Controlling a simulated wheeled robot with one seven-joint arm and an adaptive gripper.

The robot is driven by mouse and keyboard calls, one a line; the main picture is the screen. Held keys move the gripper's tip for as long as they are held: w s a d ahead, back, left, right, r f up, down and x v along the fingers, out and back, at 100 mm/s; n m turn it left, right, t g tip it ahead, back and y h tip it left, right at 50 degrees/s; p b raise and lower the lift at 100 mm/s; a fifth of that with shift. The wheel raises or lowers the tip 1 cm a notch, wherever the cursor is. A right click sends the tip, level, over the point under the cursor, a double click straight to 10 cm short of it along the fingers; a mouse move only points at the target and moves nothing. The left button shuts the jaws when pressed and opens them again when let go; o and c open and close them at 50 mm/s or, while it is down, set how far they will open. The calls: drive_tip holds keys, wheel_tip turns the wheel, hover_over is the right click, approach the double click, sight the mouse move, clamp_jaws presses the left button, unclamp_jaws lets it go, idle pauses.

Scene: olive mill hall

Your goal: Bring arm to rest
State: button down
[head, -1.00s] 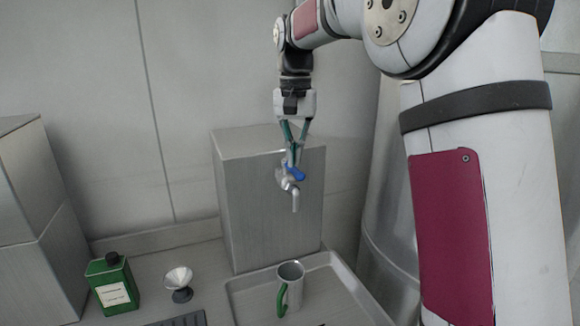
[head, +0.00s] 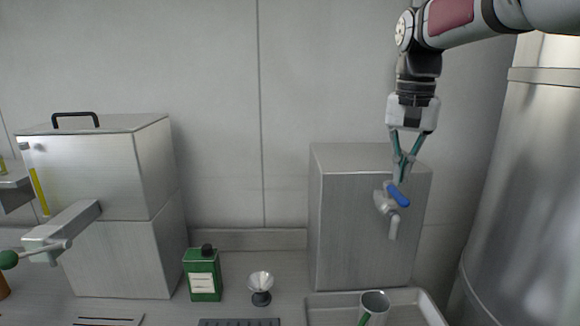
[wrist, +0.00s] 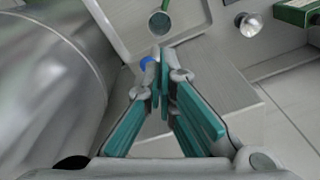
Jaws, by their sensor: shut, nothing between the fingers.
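My gripper (head: 403,176) hangs pointing down at the right in the head view, its fingertips together and empty. The tips are just above the blue tap handle (head: 398,196), in front of the steel box (head: 345,225) that carries the tap (head: 385,207). I cannot tell whether they touch the handle. In the wrist view my gripper (wrist: 160,62) is shut, with the blue handle (wrist: 148,63) partly hidden behind the fingertips. A metal mug (head: 374,303) with a green handle stands upright in the tray (head: 430,306) below the tap.
A large steel vessel (head: 520,200) stands close on the right. A green bottle (head: 203,274) and a small funnel on a stand (head: 261,288) are on the counter to the left. A steel machine (head: 105,240) with a lever stands farther left. The wall above the counter is bare.

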drive_tip(key=s+a+f+n+t+b, duration=0.2)
drive_tip(key=s+f, duration=0.3)
drive_tip(key=s, duration=0.5)
drive_tip(key=s+a+f+n+t+b, duration=0.1)
drive_tip(key=s+a+f+n+t, duration=0.1)
drive_tip(key=s+f, duration=0.4)
drive_tip(key=s+n, duration=0.1)
drive_tip(key=s, duration=0.3)
drive_tip(key=shift+s+f+t+b, duration=0.15)
drive_tip(key=shift+s+t+b, duration=0.15)
drive_tip(key=shift+t+b, duration=0.1)
